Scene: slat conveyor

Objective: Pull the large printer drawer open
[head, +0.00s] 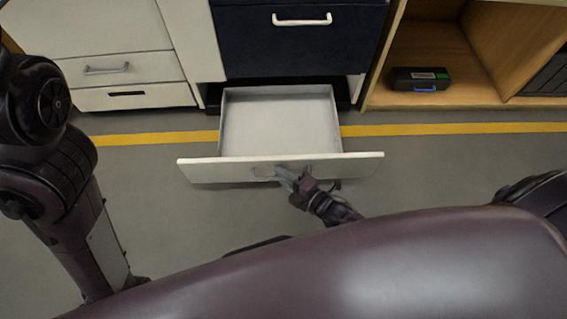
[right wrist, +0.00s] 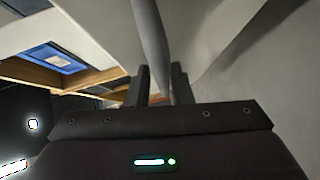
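The large printer drawer (head: 280,169) is a wide, shallow white drawer at floor level below a dark blue front. It stands pulled well out, and its inside is empty. My right gripper (head: 283,176) is at the handle (head: 262,171) on the drawer's front, near the middle. In the right wrist view the grey handle bar (right wrist: 150,35) runs between the two fingers of this gripper (right wrist: 162,85), which close around it with little gap. My left arm hangs at the left of the head view; its gripper does not show.
A dark blue drawer (head: 300,42) with a white handle sits above, shut. White drawers (head: 120,69) stand at left. A wooden shelf (head: 435,97) at right holds a black case (head: 419,79). A yellow line (head: 450,129) crosses the grey floor, which is clear beside the drawer.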

